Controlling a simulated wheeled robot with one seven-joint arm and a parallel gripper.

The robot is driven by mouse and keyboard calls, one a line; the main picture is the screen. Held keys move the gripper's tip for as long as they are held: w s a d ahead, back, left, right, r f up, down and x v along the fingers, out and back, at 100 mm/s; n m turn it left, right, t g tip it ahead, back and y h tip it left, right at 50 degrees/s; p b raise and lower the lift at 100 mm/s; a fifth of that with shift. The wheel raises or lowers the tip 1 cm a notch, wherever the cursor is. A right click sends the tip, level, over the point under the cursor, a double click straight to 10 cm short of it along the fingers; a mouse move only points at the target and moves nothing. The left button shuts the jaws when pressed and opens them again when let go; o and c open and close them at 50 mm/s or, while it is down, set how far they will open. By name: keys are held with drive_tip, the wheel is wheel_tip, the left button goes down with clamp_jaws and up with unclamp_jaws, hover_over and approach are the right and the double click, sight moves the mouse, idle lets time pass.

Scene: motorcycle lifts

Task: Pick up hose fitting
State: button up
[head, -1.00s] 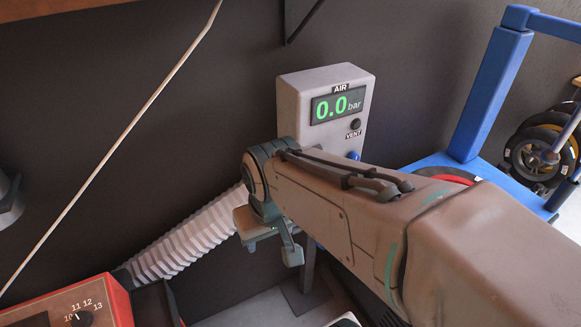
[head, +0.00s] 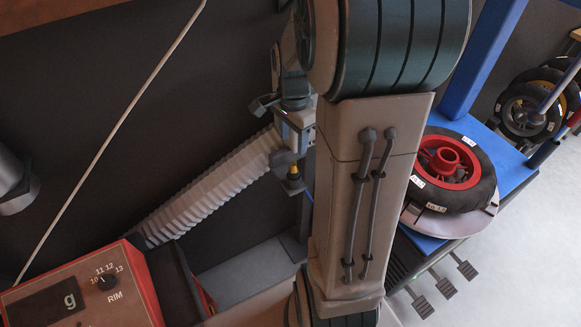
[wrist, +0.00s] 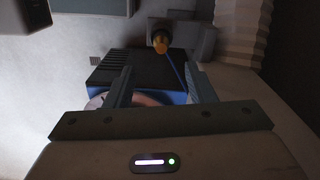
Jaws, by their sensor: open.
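The hose fitting appears to be the small yellow-and-dark piece (wrist: 160,40) near the top middle of the wrist view, against a grey holder. A yellow piece, likely the same one, shows in the head view (head: 293,173), just below my gripper's end and beside the pleated hose. My gripper (wrist: 160,76) is open, its two fingers apart with nothing held between them. The fitting lies beyond the fingertips, roughly centred between them. In the head view my arm hides much of the area around it, and the fingertips are hard to make out.
A white pleated hose (head: 215,188) runs diagonally left of the gripper. A red control box (head: 135,290) stands at lower left. A tyre on a red rim (head: 450,165) sits on a blue-framed machine at right. A dark ribbed box (wrist: 125,70) lies below the fitting.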

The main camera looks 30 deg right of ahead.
sight(294, 163)
wheel_tip(294, 163, down, 6)
drive_tip(key=shift+f, duration=0.1)
drive_tip(key=shift+w+d+f+p, duration=0.1)
drive_tip(key=shift+f+p, duration=0.3)
drive_tip(key=shift+f, duration=0.9)
drive_tip(key=shift+w+d+f+p, duration=0.1)
drive_tip(key=shift+f+p, duration=0.3)
drive_tip(key=shift+f, duration=0.9)
clamp_jaws()
